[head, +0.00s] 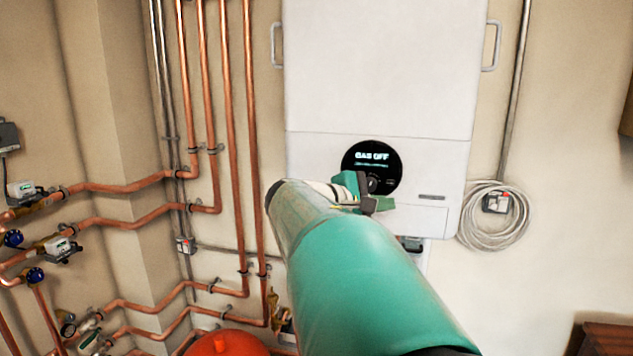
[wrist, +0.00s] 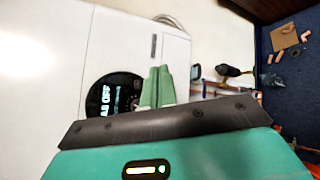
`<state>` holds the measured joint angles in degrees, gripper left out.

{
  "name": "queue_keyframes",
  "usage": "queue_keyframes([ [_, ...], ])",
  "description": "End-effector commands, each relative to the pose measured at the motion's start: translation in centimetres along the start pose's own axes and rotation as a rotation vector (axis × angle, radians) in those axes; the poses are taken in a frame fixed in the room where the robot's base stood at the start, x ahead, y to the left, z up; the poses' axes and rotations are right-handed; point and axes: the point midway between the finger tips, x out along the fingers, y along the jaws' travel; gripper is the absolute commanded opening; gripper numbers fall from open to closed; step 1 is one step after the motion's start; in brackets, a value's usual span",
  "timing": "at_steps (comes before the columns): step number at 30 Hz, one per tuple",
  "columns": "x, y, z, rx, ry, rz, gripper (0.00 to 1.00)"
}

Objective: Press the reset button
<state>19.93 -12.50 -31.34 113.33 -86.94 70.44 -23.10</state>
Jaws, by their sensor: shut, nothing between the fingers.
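A white boiler (head: 385,70) hangs on the wall, with a round black display (head: 372,160) reading "GAS OFF" on its lower front. A small round dark knob or button shows at the display's lower edge in the head view; I cannot tell whether it is the reset button. My gripper (head: 372,192) is in front of the display's lower part and hides some of it. In the wrist view the display (wrist: 108,98) lies just left of my gripper's green fingers (wrist: 157,85), which are together and empty. I cannot tell whether they touch the boiler.
Copper pipes (head: 205,80) run down the wall left of the boiler, with valves at far left. A red rounded vessel (head: 225,343) stands low. A coiled grey cable (head: 492,215) hangs at right. A blue mat (wrist: 285,60) shows in the wrist view.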

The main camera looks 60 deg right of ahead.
Motion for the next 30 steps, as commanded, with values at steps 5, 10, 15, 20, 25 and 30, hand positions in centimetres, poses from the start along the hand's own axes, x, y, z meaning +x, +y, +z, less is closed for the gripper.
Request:
queue_keyframes([
  [5, 0.1, 0.1, 0.1, -0.002, -0.003, 0.002, 0.00],
  [10, 0.1, 0.1, 0.0, -0.001, -0.001, 0.001, 0.00],
  [15, 0.8, 0.6, -0.6, -0.002, -0.002, 0.001, 0.00],
  [20, 2.1, 1.6, -1.6, -0.002, -0.003, 0.001, 0.00],
  [25, 3.7, 2.8, -2.8, -0.003, -0.003, 0.001, 0.00],
  [30, 5.2, 3.8, -3.7, -0.001, -0.003, 0.000, 0.00],
])
